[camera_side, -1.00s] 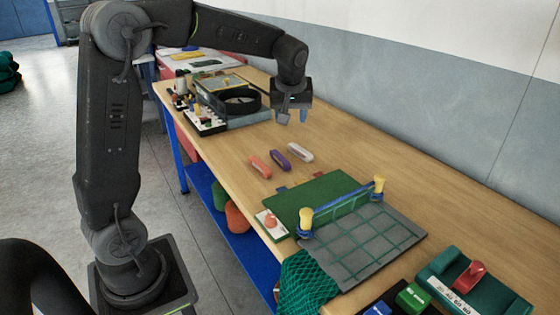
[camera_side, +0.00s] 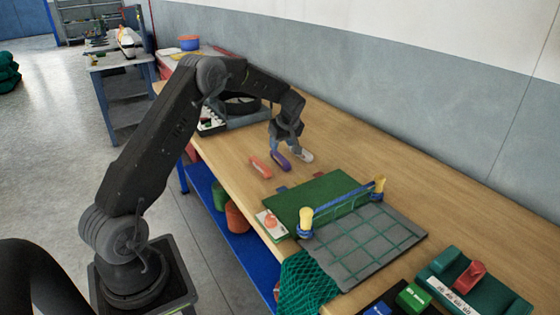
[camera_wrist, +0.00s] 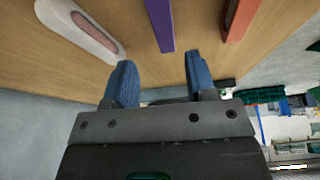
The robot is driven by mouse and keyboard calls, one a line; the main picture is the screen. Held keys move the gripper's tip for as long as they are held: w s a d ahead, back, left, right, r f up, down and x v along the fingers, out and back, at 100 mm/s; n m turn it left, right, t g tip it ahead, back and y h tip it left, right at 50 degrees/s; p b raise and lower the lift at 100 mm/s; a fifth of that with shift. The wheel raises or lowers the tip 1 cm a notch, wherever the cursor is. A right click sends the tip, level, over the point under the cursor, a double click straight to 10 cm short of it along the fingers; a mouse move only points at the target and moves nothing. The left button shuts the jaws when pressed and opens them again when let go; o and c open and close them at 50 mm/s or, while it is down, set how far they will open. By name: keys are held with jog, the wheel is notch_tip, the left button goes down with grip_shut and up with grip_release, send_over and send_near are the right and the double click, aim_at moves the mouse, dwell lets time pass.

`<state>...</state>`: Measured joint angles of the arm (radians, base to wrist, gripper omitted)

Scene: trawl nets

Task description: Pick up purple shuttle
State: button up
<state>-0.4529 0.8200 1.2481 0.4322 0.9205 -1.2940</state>
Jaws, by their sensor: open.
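The purple shuttle (camera_side: 281,161) lies on the wooden bench between two other shuttles; in the wrist view its near end (camera_wrist: 161,26) shows between the lines of my fingers. My gripper (camera_side: 287,151) is low over the bench at the shuttle, its fingers partly hidden in the side view. In the wrist view my gripper (camera_wrist: 160,78) has its two blue fingertips apart with nothing between them. The purple shuttle's far end is cut off by that view's top edge. Whether the fingers touch it, I cannot tell.
A white shuttle (camera_side: 305,155) lies close on the right, and an orange shuttle (camera_side: 260,168) on the left. A green mat (camera_side: 316,199) and a grey netted board (camera_side: 362,243) with yellow-topped posts stand nearer the camera. The bench right of the white shuttle is clear.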

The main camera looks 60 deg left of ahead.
aim_at(275, 155)
jog(key=shift+s+x, duration=0.15)
jog(key=shift+x, duration=1.3)
jog(key=shift+s+x, duration=0.15)
jog(key=shift+x, duration=1.3)
jog(key=shift+a, duration=0.1)
jog(key=shift+c, duration=0.3)
grip_shut()
